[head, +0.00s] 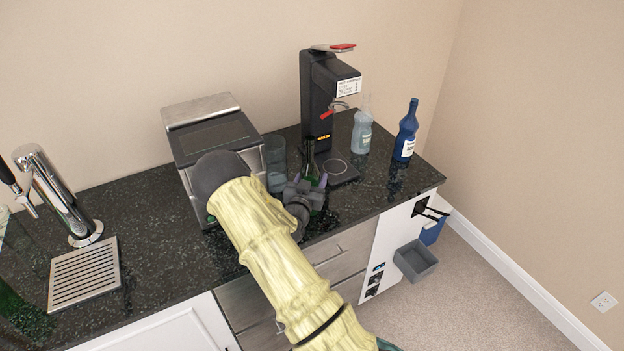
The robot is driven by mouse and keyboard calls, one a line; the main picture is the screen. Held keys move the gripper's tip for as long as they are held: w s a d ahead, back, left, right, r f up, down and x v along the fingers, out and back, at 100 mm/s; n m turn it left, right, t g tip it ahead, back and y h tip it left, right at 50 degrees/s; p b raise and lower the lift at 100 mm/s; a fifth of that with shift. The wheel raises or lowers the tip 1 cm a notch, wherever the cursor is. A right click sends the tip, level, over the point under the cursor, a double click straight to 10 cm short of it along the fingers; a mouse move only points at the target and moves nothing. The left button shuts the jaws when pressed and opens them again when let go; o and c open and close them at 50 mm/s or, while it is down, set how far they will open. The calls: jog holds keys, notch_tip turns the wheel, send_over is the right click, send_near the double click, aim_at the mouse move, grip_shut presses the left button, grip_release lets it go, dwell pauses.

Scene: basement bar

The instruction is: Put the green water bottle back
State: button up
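A clear glass (275,165) stands just left of the bottle. A boxy appliance (212,130), drip tray (84,274) and tap (60,195) are left.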

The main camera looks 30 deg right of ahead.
jog(key=shift+f, duration=0.3)
jog(key=shift+f, duration=0.2)
jog(key=o, duration=1.6)
jog(key=shift+o, duration=0.2)
jog(key=shift+r, duration=0.1)
jog(key=b+v, duration=0.4)
jog(key=v, duration=0.8)
jog(key=shift+b, duration=0.3)
